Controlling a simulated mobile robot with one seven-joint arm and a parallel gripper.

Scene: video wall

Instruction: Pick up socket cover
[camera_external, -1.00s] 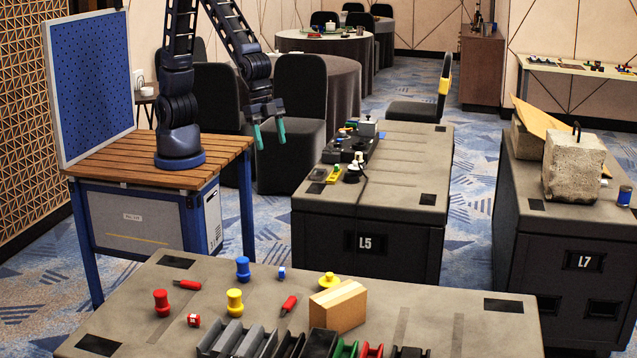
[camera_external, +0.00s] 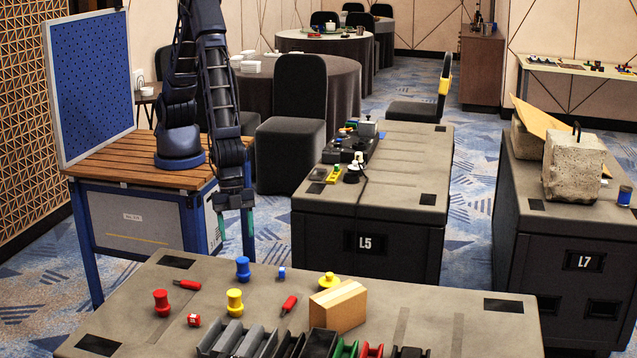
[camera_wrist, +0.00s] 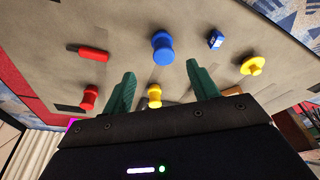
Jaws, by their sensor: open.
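No piece is labelled as the socket cover, and I cannot tell which it is. Candidates on the near bench are a low yellow flanged piece (camera_external: 328,281), a blue knob-shaped piece (camera_external: 243,269), a yellow one (camera_external: 235,302) and a red one (camera_external: 161,302). A small blue block (camera_external: 282,273) lies between the blue knob and the flanged piece. My gripper (camera_external: 236,230) is open and empty, pointing down above the bench's far edge. In the wrist view, the blue knob (camera_wrist: 162,48) shows between and beyond the fingertips (camera_wrist: 160,70); the flanged piece (camera_wrist: 253,65) is to the right.
A cardboard-coloured block (camera_external: 338,306) stands behind a row of coloured bins (camera_external: 240,340) at the front. Red-handled tools (camera_external: 187,285) and a small red block (camera_external: 194,320) lie nearby. The bench's right side is mostly clear. Bench L5 (camera_external: 390,190) stands farther back.

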